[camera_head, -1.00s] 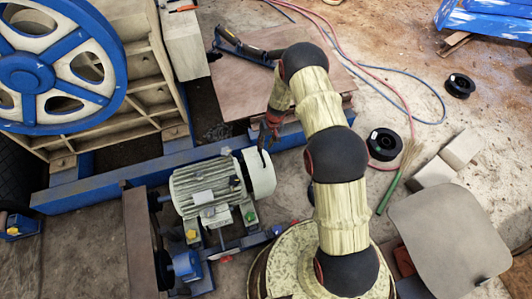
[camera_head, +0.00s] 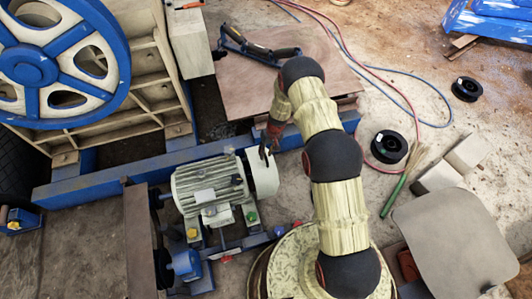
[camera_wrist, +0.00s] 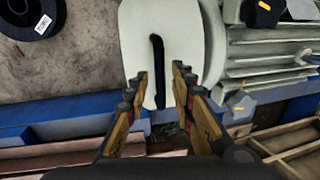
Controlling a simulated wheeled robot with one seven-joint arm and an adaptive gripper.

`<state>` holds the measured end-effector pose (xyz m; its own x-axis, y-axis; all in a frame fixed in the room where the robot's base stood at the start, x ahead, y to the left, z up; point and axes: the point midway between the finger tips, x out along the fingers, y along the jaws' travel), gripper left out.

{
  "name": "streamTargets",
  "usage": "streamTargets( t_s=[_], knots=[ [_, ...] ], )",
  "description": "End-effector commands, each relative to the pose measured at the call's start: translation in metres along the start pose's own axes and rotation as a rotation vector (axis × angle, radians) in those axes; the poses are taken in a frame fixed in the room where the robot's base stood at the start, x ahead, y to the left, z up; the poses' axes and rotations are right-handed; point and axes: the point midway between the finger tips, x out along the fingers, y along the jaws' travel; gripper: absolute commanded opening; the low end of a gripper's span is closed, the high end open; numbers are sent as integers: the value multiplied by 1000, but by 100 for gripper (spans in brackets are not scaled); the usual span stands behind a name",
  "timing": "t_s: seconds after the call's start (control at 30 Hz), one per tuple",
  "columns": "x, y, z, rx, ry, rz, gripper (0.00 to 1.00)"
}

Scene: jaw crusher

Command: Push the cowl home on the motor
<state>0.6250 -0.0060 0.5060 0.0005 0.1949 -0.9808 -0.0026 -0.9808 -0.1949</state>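The motor (camera_head: 208,188) is a pale, finned body on a blue frame. The white cowl (camera_head: 266,178) is at the motor's right end, with a narrow dark line between them. In the wrist view, the cowl (camera_wrist: 184,28) fills the upper middle, with a dark upright bar or slot on it. My gripper (camera_head: 266,150) is at the upper part of the cowl. In the wrist view, my gripper (camera_wrist: 161,72) has its fingers apart, one each side of the dark strip, with gaps visible. Whether the fingertips touch the cowl is unclear.
A blue beam (camera_head: 100,184) runs behind the motor. The crusher's blue and white flywheel (camera_head: 58,62) stands at upper left. A brown board (camera_head: 262,82) bears a dark tool. Black spools (camera_head: 388,146), hoses and a green-handled brush (camera_head: 396,190) lie to the right.

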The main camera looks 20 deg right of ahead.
Motion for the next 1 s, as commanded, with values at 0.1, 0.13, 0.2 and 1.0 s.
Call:
streamTargets(
  t_s=[0.1, 0.13, 0.2, 1.0],
  knots=[
    [0, 0, 0, 0, 0, 0, 16],
    [0, 0, 0, 0, 0, 0, 14],
    [0, 0, 0, 0, 0, 0, 10],
    [0, 0, 0, 0, -1, 0, 0]
  ],
)
